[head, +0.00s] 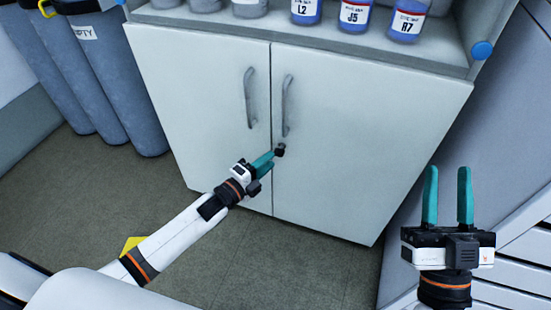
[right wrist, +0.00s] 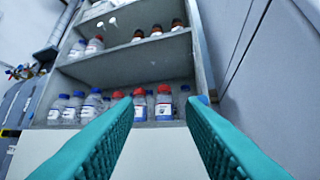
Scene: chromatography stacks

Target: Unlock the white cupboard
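The white cupboard (head: 345,190) has two closed doors with grey bar handles; the left handle (head: 250,97) and right handle (head: 287,105) flank the middle seam. A small black piece (head: 280,149), a lock or key, sits on the right door just below its handle. My left gripper (head: 272,158) reaches it from the lower left, its teal fingertips at or just short of the piece. I cannot tell whether they grip it. My right gripper (head: 447,190) is open and empty at the right, away from the cupboard; its parted fingers also show in the right wrist view (right wrist: 160,125).
An open shelf (head: 450,62) above the doors holds several labelled bottles (head: 355,15). Several grey bins (head: 85,70) stand at the left, and a grey drawer unit (head: 525,255) at the lower right.

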